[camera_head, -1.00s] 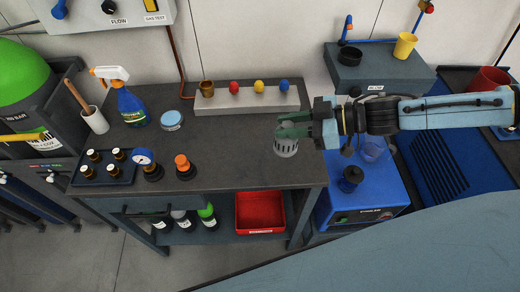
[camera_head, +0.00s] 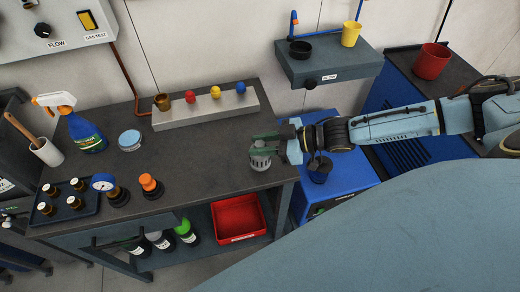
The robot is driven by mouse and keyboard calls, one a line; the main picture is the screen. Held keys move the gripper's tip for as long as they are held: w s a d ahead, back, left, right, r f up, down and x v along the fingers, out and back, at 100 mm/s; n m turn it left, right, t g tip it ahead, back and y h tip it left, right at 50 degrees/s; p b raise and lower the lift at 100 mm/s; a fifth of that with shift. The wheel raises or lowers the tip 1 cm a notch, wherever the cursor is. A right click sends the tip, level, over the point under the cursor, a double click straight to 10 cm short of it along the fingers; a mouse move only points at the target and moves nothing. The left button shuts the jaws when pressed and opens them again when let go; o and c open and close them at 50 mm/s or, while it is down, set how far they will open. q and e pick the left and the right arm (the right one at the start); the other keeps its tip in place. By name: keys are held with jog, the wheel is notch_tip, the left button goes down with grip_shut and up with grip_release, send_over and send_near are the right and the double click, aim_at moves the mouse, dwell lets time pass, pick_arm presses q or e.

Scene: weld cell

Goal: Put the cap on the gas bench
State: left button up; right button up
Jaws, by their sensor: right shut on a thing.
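The cap (camera_head: 260,163), a grey, slotted, cup-like piece, is in the jaws of my right gripper (camera_head: 262,148). The gripper comes in from the right and is shut on the cap. The cap is over the right end of the dark top of the gas bench (camera_head: 190,155), near its right edge. I cannot tell whether its lower rim touches the bench top. The jaws hide part of the cap's top. My left gripper is not in view.
A metal rail (camera_head: 205,108) with coloured knobs runs along the bench's back. A blue-white tin (camera_head: 130,140), a spray bottle (camera_head: 85,130), a gauge (camera_head: 104,183), an orange-topped fitting (camera_head: 150,185) and a vial tray (camera_head: 62,205) stand left. The middle of the bench is clear.

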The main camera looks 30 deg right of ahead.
jog(key=shift+f, duration=1.05)
jog(key=shift+f, duration=0.15)
jog(key=o, duration=1)
jog(key=shift+o, duration=0.2)
jog(key=shift+r, duration=0.2)
jog(key=v, duration=1.2)
jog(key=shift+f, duration=0.1)
